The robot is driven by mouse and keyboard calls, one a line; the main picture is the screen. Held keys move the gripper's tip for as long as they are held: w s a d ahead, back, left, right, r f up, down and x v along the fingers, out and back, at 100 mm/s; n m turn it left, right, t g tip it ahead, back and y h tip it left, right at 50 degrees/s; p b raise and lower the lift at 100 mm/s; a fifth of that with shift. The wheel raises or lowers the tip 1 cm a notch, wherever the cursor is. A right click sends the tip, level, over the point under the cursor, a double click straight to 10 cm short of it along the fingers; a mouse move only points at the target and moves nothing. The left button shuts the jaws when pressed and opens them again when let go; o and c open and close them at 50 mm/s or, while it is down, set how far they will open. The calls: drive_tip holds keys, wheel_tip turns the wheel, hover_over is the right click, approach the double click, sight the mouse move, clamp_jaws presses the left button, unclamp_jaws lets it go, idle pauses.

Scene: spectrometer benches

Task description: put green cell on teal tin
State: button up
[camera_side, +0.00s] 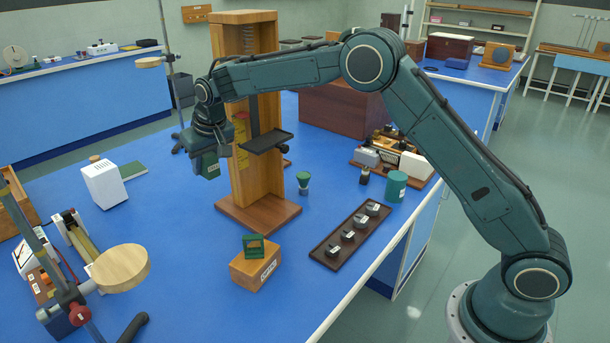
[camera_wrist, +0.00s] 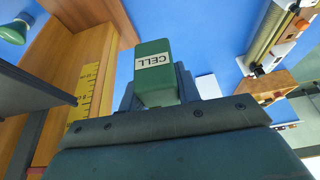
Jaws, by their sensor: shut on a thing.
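The green cell (camera_wrist: 154,72) is a green block with a white label reading "CELL". In the wrist view my gripper (camera_wrist: 157,92) is shut on it, with the cell standing out beyond the jaws. In the side view my gripper (camera_side: 210,152) hangs left of the tall wooden stand, above the blue bench, with the green cell (camera_side: 208,167) at its lower end. The teal tin (camera_side: 395,186) is a short upright cylinder near the bench's right edge, well to the right of my gripper. It does not show in the wrist view.
The tall wooden stand (camera_side: 254,190) with a dark shelf (camera_side: 268,141) rises between my gripper and the tin. A wooden block (camera_side: 255,268) stands in front.

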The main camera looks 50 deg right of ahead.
drive_tip(key=s+d+r+m+h, duration=0.1)
drive_tip(key=s+d+r+m, duration=0.15)
drive_tip(key=d+r, duration=0.3)
drive_tip(key=s+d+r+m+g+h, duration=0.1)
drive_tip(key=s+d+r+m, duration=0.15)
drive_tip(key=d+r, duration=0.3)
drive_tip(key=s+d+r+m+h, duration=0.1)
drive_tip(key=s+d+r+m, duration=0.1)
drive_tip(key=s+d+r, duration=0.3)
drive_tip(key=m+g+h, duration=0.1)
drive_tip(key=m+g, duration=0.3)
drive_tip(key=m, duration=0.7)
hover_over(399, 174)
wheel_tip(399, 174, down, 7)
wheel_tip(399, 174, down, 16)
drive_tip(key=shift+a, duration=0.1)
drive_tip(key=shift+f, duration=2.15)
drive_tip(key=shift+f, duration=0.15)
